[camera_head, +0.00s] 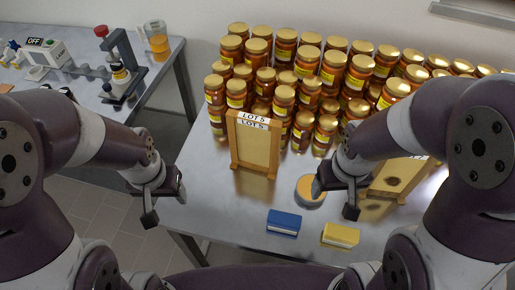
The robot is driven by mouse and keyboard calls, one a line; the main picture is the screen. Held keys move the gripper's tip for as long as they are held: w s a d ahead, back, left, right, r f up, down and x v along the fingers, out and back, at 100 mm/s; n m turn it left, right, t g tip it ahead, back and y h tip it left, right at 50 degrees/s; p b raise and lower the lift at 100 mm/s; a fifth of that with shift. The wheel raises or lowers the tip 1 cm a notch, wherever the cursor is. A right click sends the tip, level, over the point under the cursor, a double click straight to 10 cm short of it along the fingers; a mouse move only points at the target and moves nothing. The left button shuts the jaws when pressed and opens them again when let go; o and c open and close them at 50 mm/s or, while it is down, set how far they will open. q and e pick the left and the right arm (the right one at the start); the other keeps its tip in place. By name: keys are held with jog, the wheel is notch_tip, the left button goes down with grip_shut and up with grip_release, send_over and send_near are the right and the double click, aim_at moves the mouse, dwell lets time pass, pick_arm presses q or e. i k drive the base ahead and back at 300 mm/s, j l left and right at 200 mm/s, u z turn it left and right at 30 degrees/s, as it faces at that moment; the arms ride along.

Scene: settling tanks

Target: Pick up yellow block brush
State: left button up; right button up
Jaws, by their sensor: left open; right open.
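The yellow block brush (340,235) lies on the metal table near its front edge, with a pale strip along its front side. A blue block brush (284,222) of similar shape lies to its left. My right gripper (335,198) is open and empty, above the table and up-left of the yellow brush, apart from it. My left gripper (166,203) is open and empty, off the table's left edge, far from the brush.
Many honey-coloured jars (305,80) with gold lids crowd the back of the table (215,200). A wooden LOT 5 frame (253,145) stands before them. A round orange-topped item (310,190) lies beside my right gripper. Another wooden frame (392,180) is partly hidden by my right arm.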

aim_at(335, 233)
jog(key=l+z, duration=0.1)
jog(key=z, duration=0.25)
jog(key=k+l+z, duration=0.1)
jog(key=z, duration=0.25)
jog(key=k+l+z, duration=0.1)
jog(key=z, duration=0.25)
